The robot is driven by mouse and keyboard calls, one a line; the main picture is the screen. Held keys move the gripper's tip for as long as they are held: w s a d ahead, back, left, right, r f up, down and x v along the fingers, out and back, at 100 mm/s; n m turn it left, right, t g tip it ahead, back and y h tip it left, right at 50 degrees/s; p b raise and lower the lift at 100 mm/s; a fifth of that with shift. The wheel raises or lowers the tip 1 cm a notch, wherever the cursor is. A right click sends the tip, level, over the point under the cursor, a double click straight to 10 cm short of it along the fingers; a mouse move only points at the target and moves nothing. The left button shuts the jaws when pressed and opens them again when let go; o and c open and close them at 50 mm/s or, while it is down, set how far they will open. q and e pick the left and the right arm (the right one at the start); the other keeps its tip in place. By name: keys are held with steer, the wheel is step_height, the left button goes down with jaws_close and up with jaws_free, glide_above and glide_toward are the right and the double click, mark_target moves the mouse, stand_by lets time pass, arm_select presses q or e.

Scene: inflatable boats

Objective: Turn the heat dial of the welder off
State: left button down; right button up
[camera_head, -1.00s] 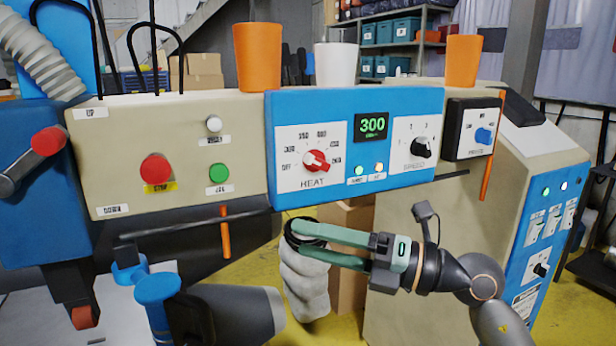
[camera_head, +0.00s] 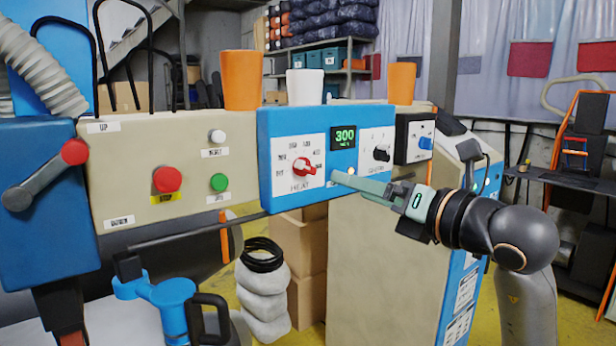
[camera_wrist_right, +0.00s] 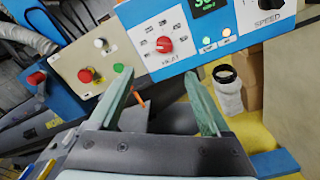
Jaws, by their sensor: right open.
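The heat dial (camera_head: 304,166) is a red knob on a white scale marked HEAT, on the welder's blue control panel (camera_head: 268,150). The green display (camera_head: 345,137) reads 300. I cannot tell exactly which mark the knob points to. My right gripper (camera_head: 352,181) is open and empty, to the right of and below the dial, apart from it. In the right wrist view the dial (camera_wrist_right: 164,46) lies beyond and above the gap between the open fingers (camera_wrist_right: 161,85). My left gripper is not in view.
A black speed knob (camera_head: 381,154) sits right of the display. A red stop button (camera_head: 167,179) and a green button (camera_head: 219,182) are on the beige panel at left. Orange and white cups stand on top. A black rod (camera_head: 200,232) runs below the panel.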

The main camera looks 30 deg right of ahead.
mark_target(309, 170)
steer(key=shift+h, duration=0.3)
steer(key=w+p, duration=0.1)
steer(key=w, duration=0.4)
steer(key=w+p, duration=0.2)
steer(key=w, duration=0.4)
steer(key=shift+w+a+r, duration=0.15)
steer(key=shift+w+a, duration=0.05)
steer(key=shift+w, duration=0.4)
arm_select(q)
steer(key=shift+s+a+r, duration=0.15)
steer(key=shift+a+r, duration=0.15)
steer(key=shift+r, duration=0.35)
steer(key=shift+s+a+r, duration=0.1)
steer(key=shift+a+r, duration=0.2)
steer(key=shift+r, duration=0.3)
arm_select(e)
jaws_close()
